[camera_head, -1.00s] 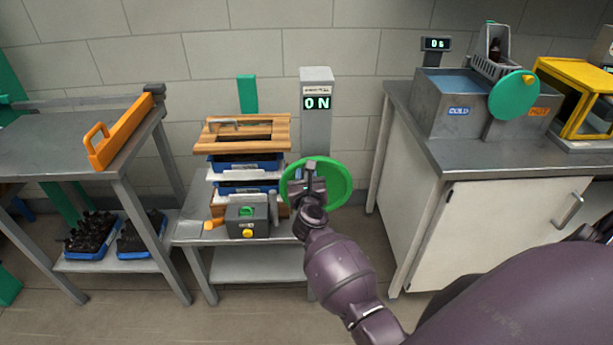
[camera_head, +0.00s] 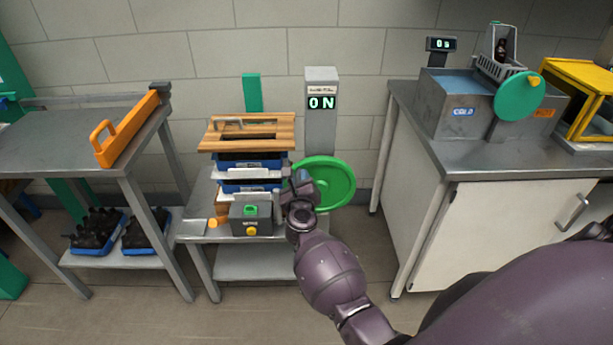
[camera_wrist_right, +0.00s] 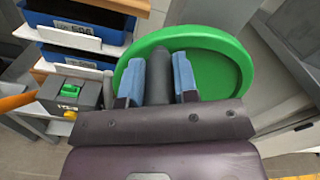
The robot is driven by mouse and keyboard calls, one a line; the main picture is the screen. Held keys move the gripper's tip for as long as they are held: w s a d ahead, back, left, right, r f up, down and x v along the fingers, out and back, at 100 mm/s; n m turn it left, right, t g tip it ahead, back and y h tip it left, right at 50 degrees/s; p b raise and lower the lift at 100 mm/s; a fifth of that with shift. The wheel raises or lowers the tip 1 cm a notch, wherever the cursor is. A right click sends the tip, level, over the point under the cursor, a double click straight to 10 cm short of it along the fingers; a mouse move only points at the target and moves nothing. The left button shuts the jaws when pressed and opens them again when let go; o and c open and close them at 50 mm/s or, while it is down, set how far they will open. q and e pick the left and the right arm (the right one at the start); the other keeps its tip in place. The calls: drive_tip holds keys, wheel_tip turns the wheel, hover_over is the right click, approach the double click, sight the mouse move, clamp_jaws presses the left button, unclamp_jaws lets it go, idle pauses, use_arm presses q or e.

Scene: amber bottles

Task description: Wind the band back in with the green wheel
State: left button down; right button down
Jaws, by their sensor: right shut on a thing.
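The green wheel (camera_head: 328,184) stands beside the stacked blue trays, below the grey post with the lit ON display (camera_head: 321,102). My right gripper (camera_head: 302,187) is at the wheel's left side. In the right wrist view the green wheel (camera_wrist_right: 215,65) fills the upper middle, and the blue finger pads of my right gripper (camera_wrist_right: 159,82) are shut on the dark grey handle (camera_wrist_right: 159,65) in front of it. I cannot make out the band. My left gripper is not in view.
A wooden-topped stack of blue trays (camera_head: 250,163) and a small grey box with a green top (camera_head: 251,220) stand left of the wheel. The right bench (camera_head: 480,150) carries a grey bath with a teal disc (camera_head: 518,98). The left table (camera_head: 60,140) holds an orange guide (camera_head: 128,130).

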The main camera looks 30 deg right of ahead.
drive_tip(key=shift+w+a+f+n, duration=0.35)
drive_tip(key=shift+a+f+n, duration=0.3)
drive_tip(key=shift+n, duration=0.35)
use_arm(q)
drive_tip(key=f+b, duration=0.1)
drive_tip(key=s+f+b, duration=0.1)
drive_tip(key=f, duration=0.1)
use_arm(e)
wheel_tip(320, 180, down, 13)
drive_tip(key=n, duration=1.6)
drive_tip(key=shift+r, duration=0.2)
drive_tip(key=c, duration=1)
unclamp_jaws()
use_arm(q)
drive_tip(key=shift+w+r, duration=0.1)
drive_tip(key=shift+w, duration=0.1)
use_arm(e)
drive_tip(key=shift+o, duration=0.6)
